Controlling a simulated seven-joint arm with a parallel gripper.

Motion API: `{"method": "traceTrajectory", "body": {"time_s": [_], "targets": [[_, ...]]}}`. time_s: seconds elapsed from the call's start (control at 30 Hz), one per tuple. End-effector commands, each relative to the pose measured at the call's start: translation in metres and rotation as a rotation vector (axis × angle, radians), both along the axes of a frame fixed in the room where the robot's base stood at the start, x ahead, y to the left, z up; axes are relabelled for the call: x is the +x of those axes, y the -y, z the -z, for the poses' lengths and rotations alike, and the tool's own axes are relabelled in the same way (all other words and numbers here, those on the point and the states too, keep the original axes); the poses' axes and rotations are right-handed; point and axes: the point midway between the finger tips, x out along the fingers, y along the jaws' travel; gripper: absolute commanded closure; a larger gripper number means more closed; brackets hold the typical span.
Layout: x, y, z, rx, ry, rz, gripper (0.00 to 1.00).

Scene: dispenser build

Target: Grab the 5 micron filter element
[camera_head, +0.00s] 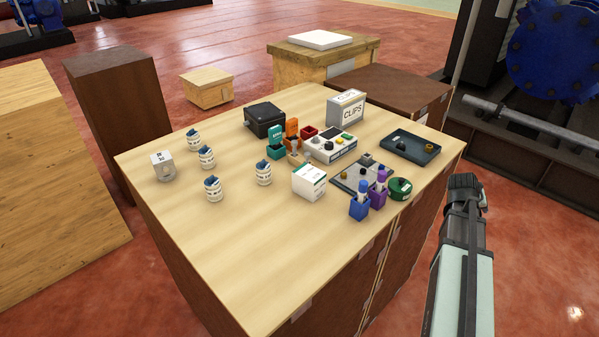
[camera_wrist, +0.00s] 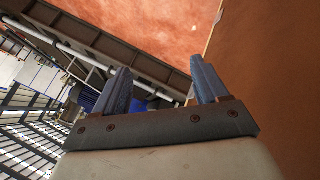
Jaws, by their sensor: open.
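Several small white containers with blue tops stand on the left part of the table: one at the back (camera_head: 194,140), one in the middle (camera_head: 207,157), one in front (camera_head: 214,189) and one to the right (camera_head: 264,173). A white labelled block (camera_head: 163,166) stands at the far left. The labels are too small to read, so I cannot tell which thing is the 5 micron filter element. My gripper (camera_wrist: 161,64) is open and empty in the wrist view, with its two fingers apart. My arm is off the table's right side in the head view, away from these things.
The wooden table (camera_head: 240,240) also holds a black box (camera_head: 265,119), a CLIPS box (camera_head: 346,108), a dark tray (camera_head: 411,147), a white box (camera_head: 309,182), blue (camera_head: 359,208) and purple (camera_head: 377,195) holders and a green roll (camera_head: 400,187). The table's front left is clear.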

Motion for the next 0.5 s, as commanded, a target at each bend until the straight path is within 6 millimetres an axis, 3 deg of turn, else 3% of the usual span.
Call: {"method": "traceTrajectory", "body": {"time_s": [0.03, 0.13, 0.27, 0.5], "targets": [[0.007, 0.000, -0.020, -0.012, 0.027, -0.002, 0.27], [0.019, -0.006, -0.056, -0.025, 0.077, -0.008, 0.27], [0.036, -0.029, -0.100, -0.023, 0.143, -0.028, 0.27], [0.064, -0.101, -0.179, 0.028, 0.268, -0.088, 0.27]]}}
